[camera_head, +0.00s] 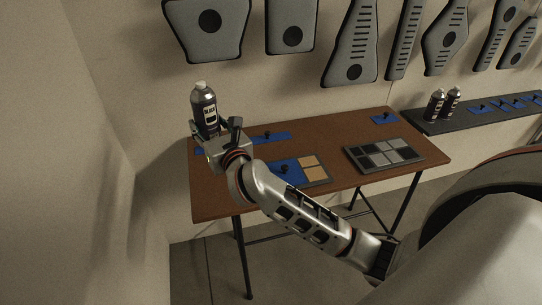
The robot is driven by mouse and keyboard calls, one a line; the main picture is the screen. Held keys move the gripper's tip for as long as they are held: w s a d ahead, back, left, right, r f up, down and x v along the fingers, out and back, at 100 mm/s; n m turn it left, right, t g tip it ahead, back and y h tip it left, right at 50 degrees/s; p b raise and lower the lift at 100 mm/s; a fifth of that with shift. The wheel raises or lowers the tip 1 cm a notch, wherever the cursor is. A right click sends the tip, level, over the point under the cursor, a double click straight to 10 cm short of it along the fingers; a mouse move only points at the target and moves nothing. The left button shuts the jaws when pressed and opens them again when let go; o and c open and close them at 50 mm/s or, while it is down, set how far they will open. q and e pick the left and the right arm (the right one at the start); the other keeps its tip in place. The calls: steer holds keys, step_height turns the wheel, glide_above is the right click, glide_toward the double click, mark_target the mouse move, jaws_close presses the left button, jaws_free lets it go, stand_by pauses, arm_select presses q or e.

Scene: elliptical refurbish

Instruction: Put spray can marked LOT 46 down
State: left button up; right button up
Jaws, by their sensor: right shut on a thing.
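A dark spray can (204,112) with a pale cap and a label stands upright in my right gripper (216,133) at the far left end of the brown table (335,200). The fingers are shut around the can's lower part, and the gripper hides its bottom, so I cannot tell whether it touches the table. The label is too small to read as LOT 46. My right arm reaches in from the lower right across the table's front. My left gripper is not in view.
Blue mats with small black knobs and a grey tray of swatches (384,155) lie on the table. Two more cans (435,104) stand on a dark shelf (470,118) at right. Grey panels (352,45) hang on the wall behind. Bare wood shows mid-table.

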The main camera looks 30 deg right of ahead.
step_height(320, 180, down, 19)
steer(key=b, duration=0.5)
steer(key=shift+f, duration=0.2)
steer(key=shift+f+b, duration=0.35)
steer(key=shift+r, duration=0.1)
steer(key=shift+f, duration=0.2)
steer(key=o, duration=1.6)
